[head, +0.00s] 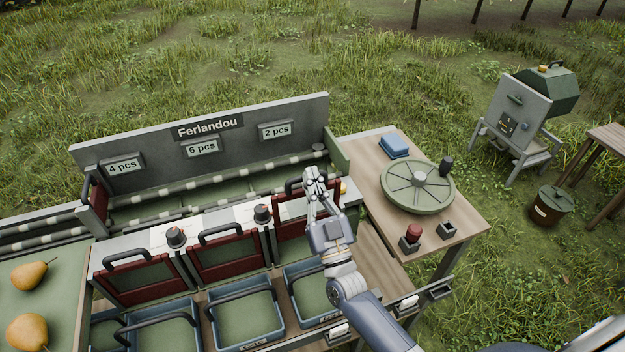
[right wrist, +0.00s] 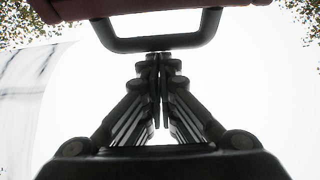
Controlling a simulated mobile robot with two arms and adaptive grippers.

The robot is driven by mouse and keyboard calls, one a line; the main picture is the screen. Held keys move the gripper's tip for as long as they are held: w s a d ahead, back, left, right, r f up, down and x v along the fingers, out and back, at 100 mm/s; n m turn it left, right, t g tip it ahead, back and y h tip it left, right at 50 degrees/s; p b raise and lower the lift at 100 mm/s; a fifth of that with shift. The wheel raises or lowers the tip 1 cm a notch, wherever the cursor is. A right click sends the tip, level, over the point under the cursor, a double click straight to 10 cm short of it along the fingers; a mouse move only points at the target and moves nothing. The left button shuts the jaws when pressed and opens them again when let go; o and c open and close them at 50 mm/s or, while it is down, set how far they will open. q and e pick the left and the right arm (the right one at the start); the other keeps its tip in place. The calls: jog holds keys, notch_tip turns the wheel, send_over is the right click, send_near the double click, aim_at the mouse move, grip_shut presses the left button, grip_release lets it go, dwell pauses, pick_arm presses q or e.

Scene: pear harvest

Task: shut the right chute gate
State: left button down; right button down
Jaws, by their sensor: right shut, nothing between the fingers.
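The right chute gate (head: 291,226) is a dark red frame with a green panel. It seems to sit a little higher than the middle gate (head: 225,257) and the left gate (head: 146,283). My right gripper (head: 311,176) is at its top edge, beside its black handle, and partly hides it. The gripper is shut and empty. In the right wrist view the handle (right wrist: 160,43) crosses just past the closed fingertips (right wrist: 159,58), with the red frame (right wrist: 125,8) above it. I cannot tell whether the fingertips touch the handle. My left gripper is not in view.
Blue crates (head: 247,343) stand below the chutes. Black knobs (head: 176,237) stand between the gates. A wooden table (head: 455,215) at the right holds a green round disc (head: 420,180) and a blue box (head: 395,146). Pears (head: 29,276) lie at the far left.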

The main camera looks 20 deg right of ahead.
notch_tip(320, 180, down, 7)
jog(key=b, duration=0.5)
jog(key=shift+r, duration=0.15)
